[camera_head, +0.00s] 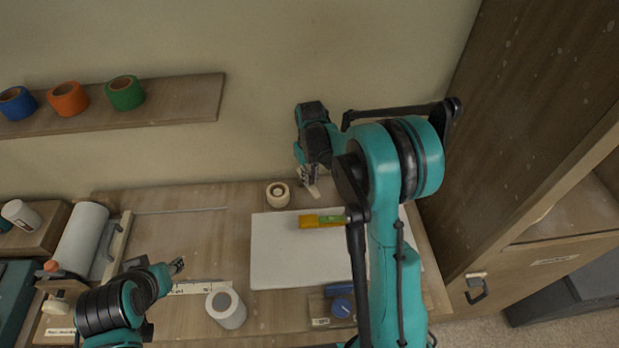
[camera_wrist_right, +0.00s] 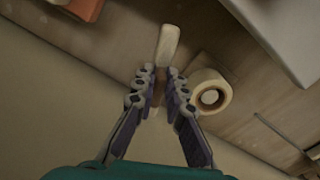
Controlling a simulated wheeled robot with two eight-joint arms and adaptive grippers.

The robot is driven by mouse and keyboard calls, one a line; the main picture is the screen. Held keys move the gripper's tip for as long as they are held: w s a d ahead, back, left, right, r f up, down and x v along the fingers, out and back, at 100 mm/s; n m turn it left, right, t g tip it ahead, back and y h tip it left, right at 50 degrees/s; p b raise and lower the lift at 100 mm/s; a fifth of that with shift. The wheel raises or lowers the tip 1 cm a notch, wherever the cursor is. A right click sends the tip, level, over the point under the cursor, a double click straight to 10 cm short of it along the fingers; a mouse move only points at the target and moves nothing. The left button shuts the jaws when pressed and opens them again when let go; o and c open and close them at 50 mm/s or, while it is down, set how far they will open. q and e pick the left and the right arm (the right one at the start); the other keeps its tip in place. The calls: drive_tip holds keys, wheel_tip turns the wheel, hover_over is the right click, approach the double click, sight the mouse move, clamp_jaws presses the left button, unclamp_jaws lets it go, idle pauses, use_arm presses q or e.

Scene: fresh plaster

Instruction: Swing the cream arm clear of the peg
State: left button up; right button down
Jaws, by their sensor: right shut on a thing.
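The cream arm (camera_wrist_right: 168,45) shows in the right wrist view as a pale bar with a rounded end, running between my right fingertips. In the head view a short piece of the cream arm (camera_head: 314,191) shows just below my right gripper (camera_head: 309,176). My right gripper (camera_wrist_right: 160,88) is shut on it. A cream roll (camera_head: 277,194) stands just left of it; the right wrist view shows the roll (camera_wrist_right: 210,92) beside the fingers, apart from them. I cannot clearly make out a peg. My left gripper (camera_head: 177,266) is over the left of the bench; its finger gap is too small to judge.
A white board (camera_head: 275,260) lies mid-bench with a yellow-green level (camera_head: 321,221) on it. A white roll (camera_head: 226,307) stands near the front. A shelf (camera_head: 180,101) holds blue, orange and green tape rolls. A tall wooden cabinet (camera_head: 530,110) bounds the right.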

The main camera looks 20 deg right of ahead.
drive_tip(key=c, duration=1.6)
unclamp_jaws()
drive_tip(key=shift+o, duration=0.2)
wheel_tip(320, 180, up, 12)
drive_tip(key=s+a+f+t+b, duration=0.2)
drive_tip(key=s+t, duration=0.1)
drive_tip(key=s, duration=0.7)
drive_tip(key=s+a+f+m+t+b, duration=0.1)
drive_tip(key=s+a+f+t+b, duration=0.1)
drive_tip(key=s, duration=0.9)
drive_tip(key=shift+s+a+t+b, duration=0.15)
drive_tip(key=shift+a+t+b, duration=0.55)
drive_tip(key=shift+t, duration=0.4)
